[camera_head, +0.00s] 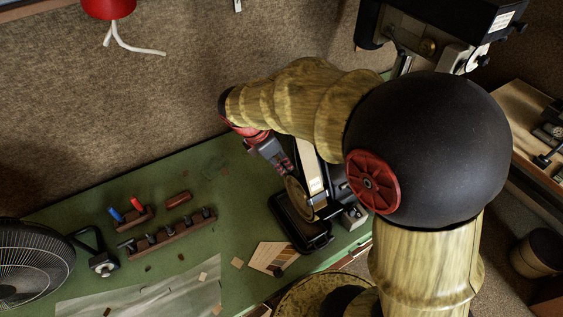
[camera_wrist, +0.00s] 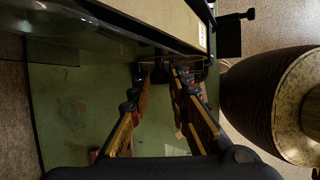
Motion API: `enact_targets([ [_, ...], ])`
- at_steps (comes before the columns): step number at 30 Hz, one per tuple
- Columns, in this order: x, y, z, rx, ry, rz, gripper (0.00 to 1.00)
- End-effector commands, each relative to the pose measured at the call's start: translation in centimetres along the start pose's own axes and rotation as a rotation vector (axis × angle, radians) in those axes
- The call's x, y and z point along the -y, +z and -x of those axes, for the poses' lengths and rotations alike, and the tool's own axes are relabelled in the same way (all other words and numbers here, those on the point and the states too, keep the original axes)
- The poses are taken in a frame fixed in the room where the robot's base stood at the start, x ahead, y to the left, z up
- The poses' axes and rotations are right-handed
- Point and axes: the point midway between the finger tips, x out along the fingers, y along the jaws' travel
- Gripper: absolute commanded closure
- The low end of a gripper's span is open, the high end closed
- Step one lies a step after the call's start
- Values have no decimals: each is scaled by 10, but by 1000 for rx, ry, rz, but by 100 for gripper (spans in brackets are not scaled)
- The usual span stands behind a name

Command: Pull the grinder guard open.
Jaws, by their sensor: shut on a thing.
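The grinder stands on the green bench, with its black base (camera_head: 303,232) and a round wheel (camera_head: 296,194) visible in the head view. The grinder guard (camera_head: 311,168) looks like a pale, labelled panel with dark edges, tilted upright. It also spans the top of the wrist view (camera_wrist: 165,18). My gripper (camera_head: 286,170) reaches down to the guard's left side. In the wrist view my gripper (camera_wrist: 164,76) has its fingertips close together at a dark part by the panel's lower edge, shut on the guard. The exact contact is dark and partly hidden. My arm covers part of the grinder.
A fan (camera_head: 30,265) stands at the left, near a tool rack (camera_head: 172,236) and a small block with red and blue tools (camera_head: 131,218). A sample card (camera_head: 272,256) lies in front of the grinder. A clear sheet (camera_head: 150,297) lies front left. A wall rises behind.

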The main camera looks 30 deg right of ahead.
Motion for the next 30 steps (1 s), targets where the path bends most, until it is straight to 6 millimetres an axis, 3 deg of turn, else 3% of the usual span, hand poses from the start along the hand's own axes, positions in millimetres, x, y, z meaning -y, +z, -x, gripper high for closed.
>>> enact_targets([
  [14, -13, -32, 16, 1, -94, -217, 100],
  [30, -64, -86, 37, 2, -290, -693, 100],
])
